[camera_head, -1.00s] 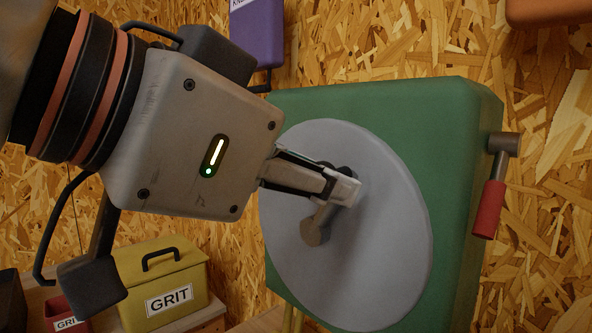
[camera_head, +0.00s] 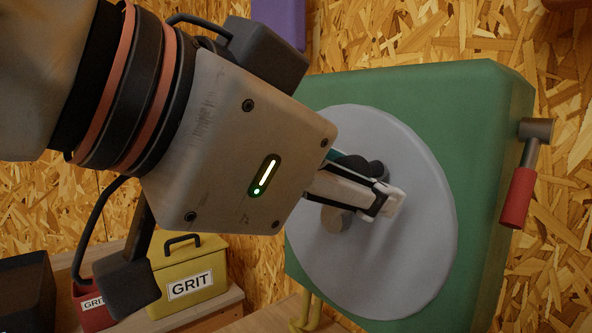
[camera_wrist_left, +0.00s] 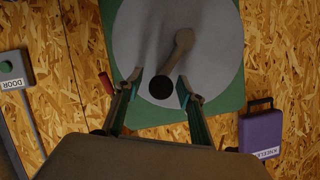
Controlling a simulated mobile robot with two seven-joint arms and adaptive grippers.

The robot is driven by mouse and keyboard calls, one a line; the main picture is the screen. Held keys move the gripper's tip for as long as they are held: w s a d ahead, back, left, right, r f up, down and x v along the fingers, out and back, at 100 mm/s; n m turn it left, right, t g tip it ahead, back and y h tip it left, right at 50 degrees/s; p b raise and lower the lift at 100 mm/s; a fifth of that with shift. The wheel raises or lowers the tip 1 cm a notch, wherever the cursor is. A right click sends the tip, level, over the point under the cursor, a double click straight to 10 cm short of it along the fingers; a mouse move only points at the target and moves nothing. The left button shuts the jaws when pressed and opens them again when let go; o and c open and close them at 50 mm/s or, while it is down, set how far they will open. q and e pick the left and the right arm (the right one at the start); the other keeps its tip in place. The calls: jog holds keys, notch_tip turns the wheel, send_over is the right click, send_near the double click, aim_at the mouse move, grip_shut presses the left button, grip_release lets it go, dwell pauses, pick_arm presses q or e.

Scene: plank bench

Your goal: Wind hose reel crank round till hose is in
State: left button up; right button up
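The hose reel is a green housing (camera_head: 480,120) with a grey disc (camera_head: 410,260) on its face. A short grey-brown crank (camera_head: 337,218) is on the disc, with a dark knob (camera_head: 352,162) partly hidden behind my left gripper (camera_head: 392,203). In the left wrist view the crank arm (camera_wrist_left: 176,57) runs down to the black knob (camera_wrist_left: 161,87). The two fingers of my left gripper (camera_wrist_left: 159,82) stand apart, one on each side of the knob, with a clear gap at the left finger. My right gripper is in neither view.
A red-handled lever (camera_head: 518,197) sticks out at the housing's right side. A yellow GRIT box (camera_head: 190,285), a red box (camera_head: 92,308) and a dark box (camera_head: 25,290) stand lower left. A purple case (camera_head: 279,22) hangs above. A yellow hose-like piece (camera_head: 306,312) shows below the reel.

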pick_arm(q)
jog(key=shift+a+r, duration=0.1)
jog(key=shift+r, duration=0.05)
jog(key=v, duration=0.8)
jog(key=shift+s, duration=0.2)
jog(key=shift+w, duration=0.2)
dwell(0.8)
